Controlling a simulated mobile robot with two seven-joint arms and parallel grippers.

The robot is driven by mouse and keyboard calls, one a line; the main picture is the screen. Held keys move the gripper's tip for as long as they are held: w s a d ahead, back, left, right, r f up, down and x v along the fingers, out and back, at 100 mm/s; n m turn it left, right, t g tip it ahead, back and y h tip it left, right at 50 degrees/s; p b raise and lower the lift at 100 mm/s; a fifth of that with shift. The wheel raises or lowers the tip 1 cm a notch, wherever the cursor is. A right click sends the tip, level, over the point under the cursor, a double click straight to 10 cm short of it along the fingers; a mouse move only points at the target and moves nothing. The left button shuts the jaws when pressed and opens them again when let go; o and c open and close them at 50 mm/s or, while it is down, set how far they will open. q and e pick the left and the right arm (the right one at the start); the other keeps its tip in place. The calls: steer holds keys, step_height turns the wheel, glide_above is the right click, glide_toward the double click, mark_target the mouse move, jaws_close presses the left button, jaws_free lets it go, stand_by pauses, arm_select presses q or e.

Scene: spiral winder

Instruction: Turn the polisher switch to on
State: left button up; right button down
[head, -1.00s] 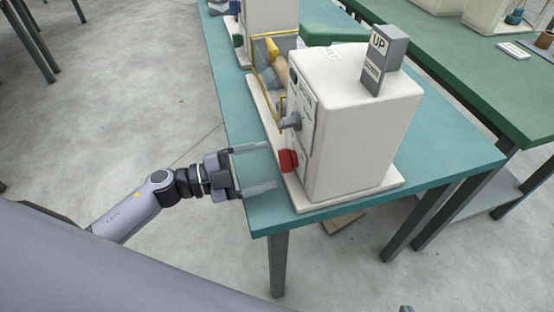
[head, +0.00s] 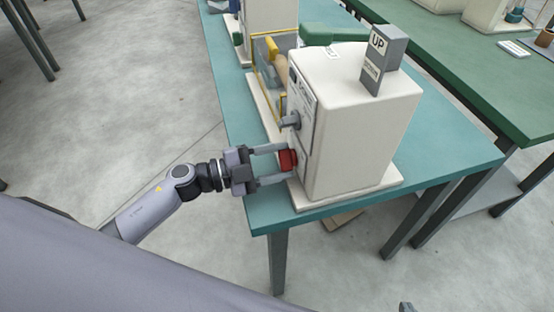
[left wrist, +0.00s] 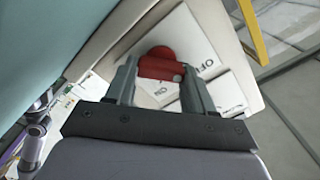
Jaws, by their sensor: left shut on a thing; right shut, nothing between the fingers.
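The red polisher switch knob (head: 289,160) is low on the front of the white machine (head: 350,125). My left gripper (head: 273,164) has its two fingers on either side of the knob and is shut on it. In the left wrist view the red knob (left wrist: 160,66) sits between the fingertips (left wrist: 160,82). A label plate (left wrist: 205,60) behind it reads OFF at the upper right and ON below the knob. A small pale mark shows at the knob's right end. The fingers partly hide the plate. My right gripper is not clearly in view.
A grey knob (head: 291,121) sticks out above the red switch. A grey block marked UP (head: 384,58) stands on the machine. A yellow-framed guard (head: 268,65) is behind. The teal table (head: 455,155) has free room to the right.

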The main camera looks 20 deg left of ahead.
arm_select(q)
steer(key=shift+m, duration=0.3)
steer(key=m, duration=0.1)
steer(key=m+b, duration=0.1)
steer(key=m, duration=0.1)
steer(key=m+b, duration=0.1)
steer(key=m, duration=0.1)
steer(key=shift+f, duration=0.25)
steer(key=m+b, duration=0.1)
steer(key=m, duration=0.2)
steer(key=m+b, duration=0.2)
steer(key=shift+f+m, duration=0.2)
steer(key=shift+m, duration=0.2)
steer(key=m+b, duration=0.2)
steer(key=m, duration=0.1)
steer(key=shift+m, duration=0.3)
steer(key=shift+m+b, duration=0.4)
steer(key=shift+b, duration=0.1)
steer(key=shift+r, duration=0.1)
steer(key=o, duration=1)
steer(key=shift+o, duration=0.2)
